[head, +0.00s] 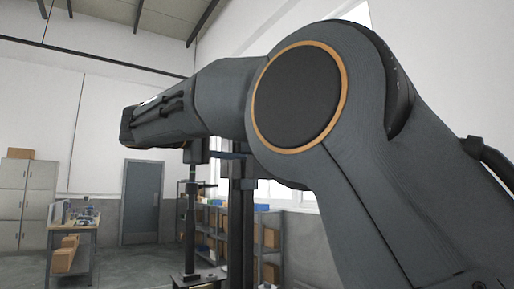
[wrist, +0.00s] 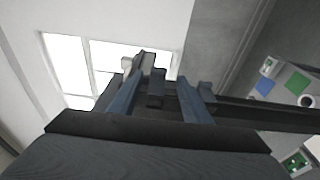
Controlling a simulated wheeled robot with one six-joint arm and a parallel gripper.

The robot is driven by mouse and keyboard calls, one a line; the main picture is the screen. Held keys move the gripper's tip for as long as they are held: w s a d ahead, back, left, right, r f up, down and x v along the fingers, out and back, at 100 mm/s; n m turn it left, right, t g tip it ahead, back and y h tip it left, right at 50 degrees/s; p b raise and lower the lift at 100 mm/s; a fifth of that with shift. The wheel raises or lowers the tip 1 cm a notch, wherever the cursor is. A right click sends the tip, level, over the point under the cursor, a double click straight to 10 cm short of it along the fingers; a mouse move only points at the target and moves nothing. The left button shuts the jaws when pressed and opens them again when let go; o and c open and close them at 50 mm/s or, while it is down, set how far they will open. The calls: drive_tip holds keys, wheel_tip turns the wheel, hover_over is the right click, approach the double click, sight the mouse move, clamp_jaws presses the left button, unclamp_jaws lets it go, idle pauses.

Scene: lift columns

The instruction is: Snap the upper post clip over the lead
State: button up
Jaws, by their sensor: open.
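My gripper (wrist: 159,97) is open in the wrist view, with two blue-grey fingers spread apart. A small dark block (wrist: 156,86) shows between them, apparently the post clip; I cannot tell whether its latch is open or shut. Dark and light grey pieces stand near the left fingertip. A dark post (wrist: 268,113) runs off to the right behind the right finger. I cannot make out the lead. In the head view my arm hides most of the work area, and a dark column (head: 240,225) shows below it.
A thin stand (head: 190,225) on a low base is left of the column. Shelving (head: 270,235) with boxes stands behind. A workbench (head: 72,228) and grey lockers (head: 25,200) are at the left. Open floor lies before the grey door (head: 142,200).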

drive_tip(key=p+x, duration=0.2)
drive_tip(key=x, duration=0.5)
drive_tip(key=shift+w+d, duration=0.1)
drive_tip(key=shift+d, duration=0.1)
drive_tip(key=c, duration=1)
drive_tip(key=shift+c, duration=0.2)
